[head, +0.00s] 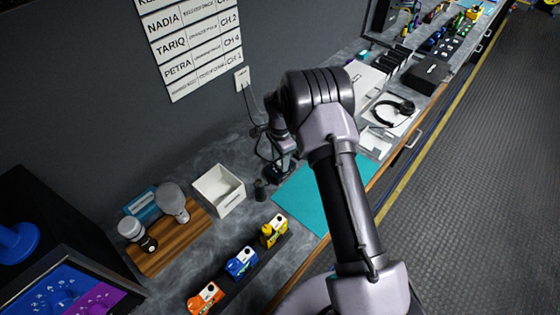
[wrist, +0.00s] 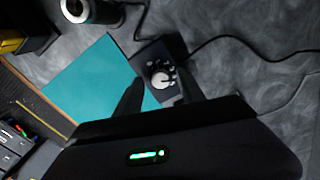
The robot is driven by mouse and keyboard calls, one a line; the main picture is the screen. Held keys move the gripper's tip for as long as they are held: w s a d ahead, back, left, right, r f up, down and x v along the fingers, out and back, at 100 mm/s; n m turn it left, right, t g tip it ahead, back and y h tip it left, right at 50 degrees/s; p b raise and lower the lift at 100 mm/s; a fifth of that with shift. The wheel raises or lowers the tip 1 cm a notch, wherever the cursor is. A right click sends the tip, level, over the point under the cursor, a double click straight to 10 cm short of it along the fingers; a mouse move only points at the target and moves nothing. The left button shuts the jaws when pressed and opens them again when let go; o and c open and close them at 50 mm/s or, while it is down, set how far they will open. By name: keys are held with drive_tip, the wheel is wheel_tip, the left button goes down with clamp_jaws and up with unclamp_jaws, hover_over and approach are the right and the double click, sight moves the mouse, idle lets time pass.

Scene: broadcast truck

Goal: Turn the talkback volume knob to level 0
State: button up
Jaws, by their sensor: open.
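The talkback volume knob (wrist: 161,79) is a pale round knob with light marks around it, on a small black box (wrist: 148,54) with a cable. The box lies at the edge of a teal mat (wrist: 85,80). My gripper (wrist: 160,80) is open, with one dark finger on each side of the knob in the wrist view. I cannot tell whether the fingers touch it, and the pointer's level is too small to read. In the head view my gripper (head: 281,158) hangs over the box, which it mostly hides.
A black cylinder (head: 260,190) and a white open bin (head: 218,190) stand left of the box. Coloured small packs sit on a dark strip in front. The teal mat (head: 315,195) is clear. Cables run behind the box.

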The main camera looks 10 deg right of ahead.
drive_tip(key=shift+f, duration=0.4)
clamp_jaws()
